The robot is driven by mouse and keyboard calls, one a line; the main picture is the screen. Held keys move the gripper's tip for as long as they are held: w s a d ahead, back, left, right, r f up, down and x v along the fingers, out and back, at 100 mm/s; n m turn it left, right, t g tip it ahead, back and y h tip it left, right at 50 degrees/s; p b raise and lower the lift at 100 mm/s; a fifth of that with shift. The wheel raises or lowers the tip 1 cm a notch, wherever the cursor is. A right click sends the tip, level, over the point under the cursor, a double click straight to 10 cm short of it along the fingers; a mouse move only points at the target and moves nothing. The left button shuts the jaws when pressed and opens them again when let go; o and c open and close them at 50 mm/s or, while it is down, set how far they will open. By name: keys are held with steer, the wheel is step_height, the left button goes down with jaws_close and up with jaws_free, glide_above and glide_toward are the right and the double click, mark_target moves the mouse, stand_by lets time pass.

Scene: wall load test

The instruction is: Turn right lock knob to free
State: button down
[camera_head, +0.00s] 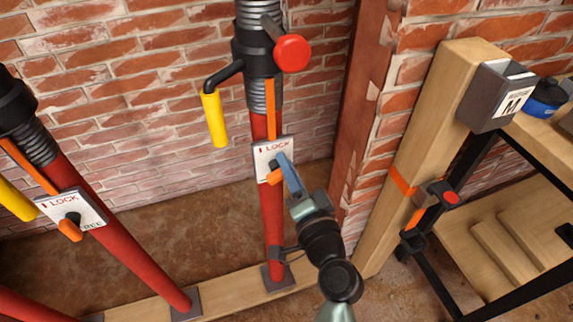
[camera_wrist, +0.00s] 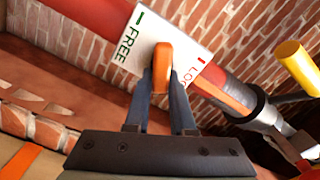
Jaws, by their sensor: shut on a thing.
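The right lock knob is orange (camera_head: 273,178) and sits on a white plate (camera_head: 262,149) on the right red post (camera_head: 271,225). In the head view, LOCK with a red mark shows at the plate's top; my gripper hides its lower part. In the wrist view the knob (camera_wrist: 162,62) stands between the words FREE, with a green mark, and LOCK, with a red mark. My gripper (camera_head: 282,170) is shut on the knob, one finger on each side of it, as the wrist view also shows (camera_wrist: 161,88).
Above the plate are a yellow handle (camera_head: 215,119) and a red round knob (camera_head: 292,53). A second post (camera_head: 128,258) with its own lock plate stands at left. At right are a wooden post (camera_head: 408,165) and a shelf rack (camera_head: 500,235). A brick wall (camera_head: 130,95) lies behind.

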steer(key=m, duration=0.2)
steer(key=f+m, duration=0.1)
steer(key=m, duration=0.2)
steer(key=shift+d+p, duration=0.1)
steer(key=shift+p, duration=0.3)
steer(key=shift+m, duration=0.3)
steer(key=c, duration=0.8)
jaws_free()
steer(key=shift+o, duration=0.2)
steer(key=v, duration=1.3)
